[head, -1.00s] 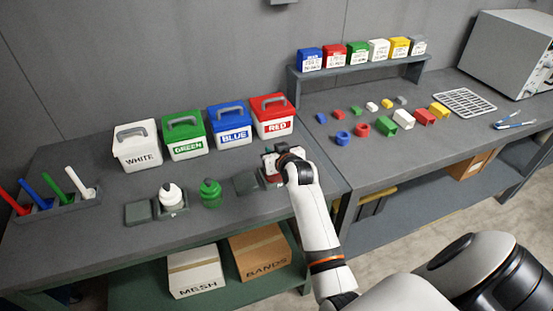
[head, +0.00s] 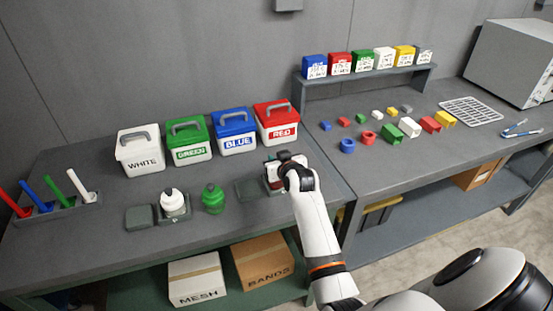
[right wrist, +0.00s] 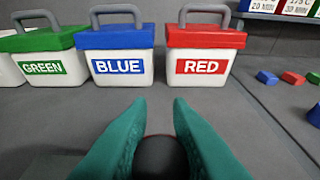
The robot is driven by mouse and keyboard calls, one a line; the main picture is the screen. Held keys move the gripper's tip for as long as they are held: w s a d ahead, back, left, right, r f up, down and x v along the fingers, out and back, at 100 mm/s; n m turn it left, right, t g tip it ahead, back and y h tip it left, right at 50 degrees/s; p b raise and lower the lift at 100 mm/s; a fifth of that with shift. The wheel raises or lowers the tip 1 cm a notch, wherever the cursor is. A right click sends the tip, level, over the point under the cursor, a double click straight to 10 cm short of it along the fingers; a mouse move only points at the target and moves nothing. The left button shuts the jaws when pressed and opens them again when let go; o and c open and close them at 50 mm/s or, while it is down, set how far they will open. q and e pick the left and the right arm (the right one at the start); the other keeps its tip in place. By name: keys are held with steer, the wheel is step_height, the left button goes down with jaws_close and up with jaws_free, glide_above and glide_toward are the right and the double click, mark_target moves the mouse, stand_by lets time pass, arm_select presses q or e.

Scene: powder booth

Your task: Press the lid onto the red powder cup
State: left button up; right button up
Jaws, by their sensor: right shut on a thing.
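My right gripper (head: 279,172) is at the right part of the near table, in front of the red-lidded tub. In the right wrist view its two teal fingers (right wrist: 160,135) are shut on a dark round knob-like top, which I take to be the lid (right wrist: 160,158). A thin reddish rim shows around it. In the head view a bit of dark red, likely the red powder cup (head: 273,183), shows under the gripper; the gripper hides most of it. Whether the lid sits fully down on the cup cannot be told. My left gripper is not in view.
The white cup (head: 173,204) and green cup (head: 213,199) stand to the left, with a dark square pad (head: 248,190) between green cup and gripper. Behind stand the white (head: 140,155), green (head: 189,145), blue (head: 234,138) and red (head: 279,128) tubs.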

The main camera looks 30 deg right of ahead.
steer(key=shift+f, duration=0.1)
stand_by(0.4)
steer(key=o, duration=0.8)
steer(key=shift+r+p, duration=2.3)
steer(key=shift+p, duration=0.35)
jaws_close()
